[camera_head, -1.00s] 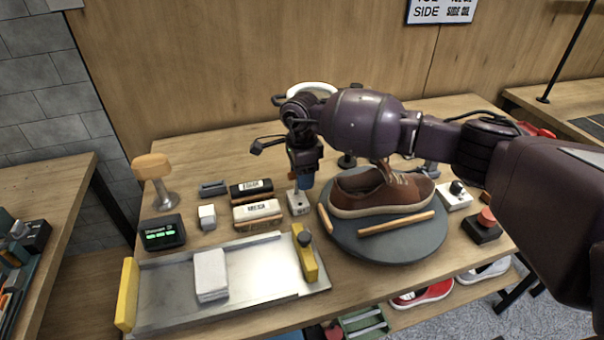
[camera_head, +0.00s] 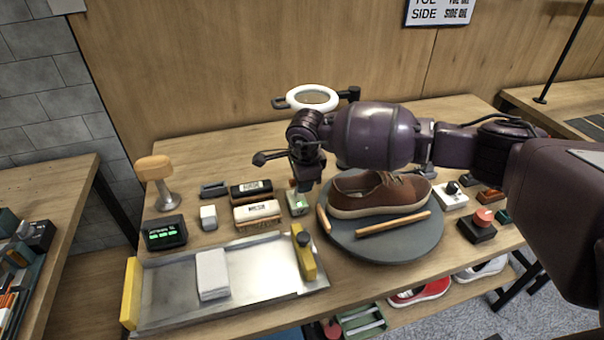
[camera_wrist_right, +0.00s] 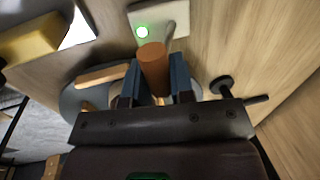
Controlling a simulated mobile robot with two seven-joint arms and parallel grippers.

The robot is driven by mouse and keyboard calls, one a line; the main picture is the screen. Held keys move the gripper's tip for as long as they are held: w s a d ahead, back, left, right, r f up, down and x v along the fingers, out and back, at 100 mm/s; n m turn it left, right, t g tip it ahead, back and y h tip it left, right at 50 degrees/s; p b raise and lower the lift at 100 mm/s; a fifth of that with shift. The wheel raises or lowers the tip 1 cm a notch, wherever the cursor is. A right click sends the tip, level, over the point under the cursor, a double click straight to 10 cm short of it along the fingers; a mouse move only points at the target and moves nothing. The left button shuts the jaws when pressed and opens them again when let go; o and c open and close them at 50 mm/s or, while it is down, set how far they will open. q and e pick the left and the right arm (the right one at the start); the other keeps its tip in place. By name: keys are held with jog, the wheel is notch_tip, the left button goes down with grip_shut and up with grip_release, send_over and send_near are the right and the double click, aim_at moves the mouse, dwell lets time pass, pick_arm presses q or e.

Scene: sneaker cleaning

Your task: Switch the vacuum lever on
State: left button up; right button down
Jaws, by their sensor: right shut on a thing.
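The vacuum lever is a small pale box (camera_head: 297,204) on the table, left of the round turntable. In the right wrist view its plate (camera_wrist_right: 160,22) carries a lit green lamp (camera_wrist_right: 143,31) and a lever with an orange-brown cylindrical knob (camera_wrist_right: 153,64). My right gripper (camera_wrist_right: 155,85) is shut on this knob, with a blue-grey finger on each side. My left gripper is not in view.
A brown shoe (camera_head: 380,192) and wooden sticks lie on the dark turntable (camera_head: 390,250), right of the box. Brushes (camera_head: 257,213) stand to the left. A metal tray (camera_head: 255,265) with yellow ends is in front. A white ring lamp (camera_head: 312,97) stands behind my arm.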

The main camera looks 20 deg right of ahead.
jog(key=shift+s+f+t, duration=0.3)
jog(key=shift+s+t, duration=0.2)
jog(key=shift+t, duration=0.3)
jog(key=c, duration=1)
grip_release()
jog(key=shift+r, duration=0.1)
jog(key=v, duration=1)
jog(key=shift+s+r+p, duration=0.15)
jog(key=shift+r+p, duration=0.15)
jog(key=shift+p, duration=0.05)
